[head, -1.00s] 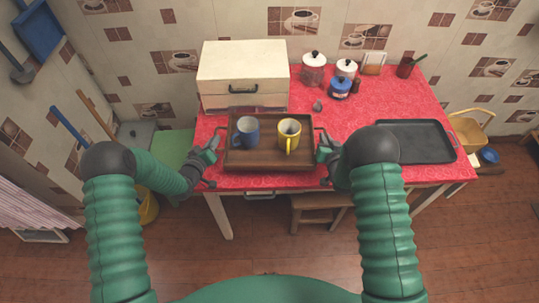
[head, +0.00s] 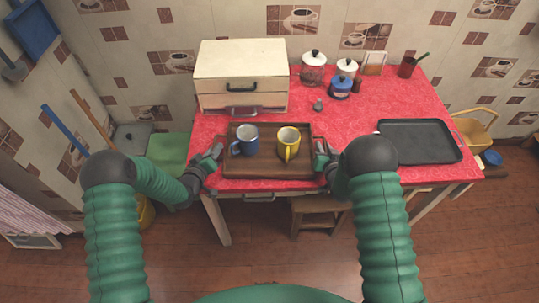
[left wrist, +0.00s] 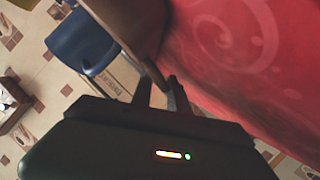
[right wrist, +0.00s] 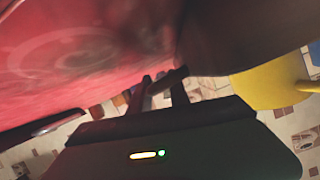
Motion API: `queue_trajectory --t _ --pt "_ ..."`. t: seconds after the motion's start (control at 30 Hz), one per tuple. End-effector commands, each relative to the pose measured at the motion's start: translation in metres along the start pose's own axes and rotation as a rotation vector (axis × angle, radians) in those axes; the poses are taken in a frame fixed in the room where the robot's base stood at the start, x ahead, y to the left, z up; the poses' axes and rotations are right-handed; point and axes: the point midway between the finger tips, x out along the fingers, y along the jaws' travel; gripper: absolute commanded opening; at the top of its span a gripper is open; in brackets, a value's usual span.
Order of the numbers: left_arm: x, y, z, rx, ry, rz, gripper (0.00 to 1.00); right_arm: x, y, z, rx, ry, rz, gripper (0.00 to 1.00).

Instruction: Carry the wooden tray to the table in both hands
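The brown wooden tray (head: 262,171) is level over the red-covered table (head: 363,178), close to its front edge. A blue mug (head: 244,141) and a yellow mug (head: 288,144) stand upright in it. My left gripper (head: 213,158) is at the tray's left end and my right gripper (head: 322,158) at its right end. In the left wrist view, my left fingers (left wrist: 161,92) are closed around the tray's handle. In the right wrist view, my right fingers (right wrist: 163,88) are the same. I cannot tell whether the tray touches the cloth.
A cream drawer box (head: 242,78) stands behind the tray. Several jars, one of them blue (head: 340,87), are at the back. A small dark object (head: 318,105) lies behind the tray's right part. A black tray (head: 418,141) lies at the right. A stool (head: 318,216) is below the table.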

Motion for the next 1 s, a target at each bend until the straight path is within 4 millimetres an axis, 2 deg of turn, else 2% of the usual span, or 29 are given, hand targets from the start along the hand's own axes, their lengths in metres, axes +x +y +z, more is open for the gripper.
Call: queue_trajectory --t 0.03,0.1,0.37,0.47,0.57,0.8,0.9,1.0 --pt "-0.001 0.002 -0.001 0.0 -0.002 0.002 0.24 0.0 -0.003 -0.003 -0.001 0.003 -0.004 0.24" --pt "-0.001 0.001 -0.001 0.0 -0.001 -0.001 0.33 0.0 -0.001 -0.004 -0.001 0.004 -0.002 0.33" --pt "-0.001 -0.002 -0.003 -0.001 0.002 -0.007 0.33 0.0 0.002 -0.004 0.0 0.004 0.005 0.33" --pt "-0.009 -0.003 -0.004 0.0 0.002 -0.008 0.33 0.0 0.003 -0.004 0.0 0.004 0.006 0.33" --pt "-0.027 -0.004 -0.004 -0.001 0.002 -0.01 0.33 0.0 0.003 -0.004 0.0 0.004 0.007 0.33" --pt "-0.089 -0.003 -0.003 -0.002 0.001 -0.008 0.33 0.0 0.004 -0.004 0.0 0.004 0.008 0.33" --pt "-0.107 -0.003 -0.002 -0.002 0.001 -0.007 0.33 0.0 0.004 -0.004 0.0 0.004 0.008 0.33" --pt "-0.117 -0.002 -0.002 0.0 0.0 -0.006 0.33 0.0 0.004 -0.004 0.0 0.004 0.008 0.33"
